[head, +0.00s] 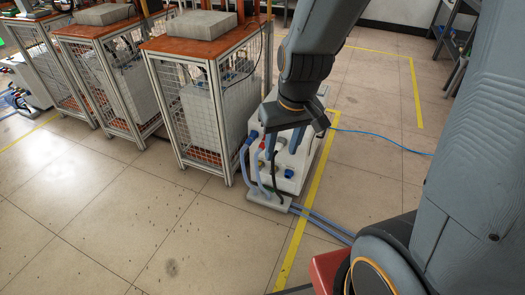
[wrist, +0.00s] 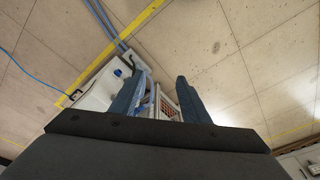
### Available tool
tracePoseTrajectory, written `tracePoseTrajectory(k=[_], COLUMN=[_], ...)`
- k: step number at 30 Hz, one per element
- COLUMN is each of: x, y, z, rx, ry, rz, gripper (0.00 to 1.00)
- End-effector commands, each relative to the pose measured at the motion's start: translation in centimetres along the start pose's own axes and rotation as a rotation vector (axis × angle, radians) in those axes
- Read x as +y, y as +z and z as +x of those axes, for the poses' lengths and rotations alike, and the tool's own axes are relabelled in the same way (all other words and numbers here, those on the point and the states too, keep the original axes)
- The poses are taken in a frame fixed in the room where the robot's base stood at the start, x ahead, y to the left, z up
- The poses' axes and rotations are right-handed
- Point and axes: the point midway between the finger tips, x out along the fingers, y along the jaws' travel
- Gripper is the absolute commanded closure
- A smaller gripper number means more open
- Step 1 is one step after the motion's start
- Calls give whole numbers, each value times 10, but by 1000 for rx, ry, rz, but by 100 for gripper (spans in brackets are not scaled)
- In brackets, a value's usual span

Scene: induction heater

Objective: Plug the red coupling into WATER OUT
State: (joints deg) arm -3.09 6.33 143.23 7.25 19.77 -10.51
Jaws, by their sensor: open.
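A white heater unit (head: 291,158) stands on the floor in the head view, partly hidden behind my arm. A small red part (head: 262,146), perhaps the red coupling, shows near the top of the hoses at its left side. Pale blue hoses (head: 249,163) run down from there to a white base (head: 268,200). A blue fitting (head: 288,173) is on the unit's front; the WATER OUT label cannot be read. My gripper (head: 283,146) points down over the unit. In the wrist view my gripper (wrist: 160,85) is open, with a blue hose seen beside the left finger; no coupling is clearly held.
Mesh-sided carts (head: 209,110) with wooden tops stand in a row on the left, the closest right beside the unit. Blue hoses (head: 322,221) and a thin blue cable (head: 385,139) lie on the floor. The front left floor is clear.

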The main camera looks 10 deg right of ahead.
Motion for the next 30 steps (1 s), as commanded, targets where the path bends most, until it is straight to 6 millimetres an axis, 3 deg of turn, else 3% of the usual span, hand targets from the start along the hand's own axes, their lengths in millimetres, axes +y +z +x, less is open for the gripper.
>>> tracePoseTrajectory(k=[1, 3, 9, 15, 22, 30], x=[-3, -7, -12, -6, 8, 29], y=[-22, -51, -128, -191, -243, -271], z=[36, 66, 147, 222, 301, 382], rx=[47, 121, 319, 481, 604, 635], ry=[-1, 7, 84, 237, 493, 877], rz=[-33, -83, -210, -329, -460, -612], gripper=[58, 58, 58, 58, 58, 58])
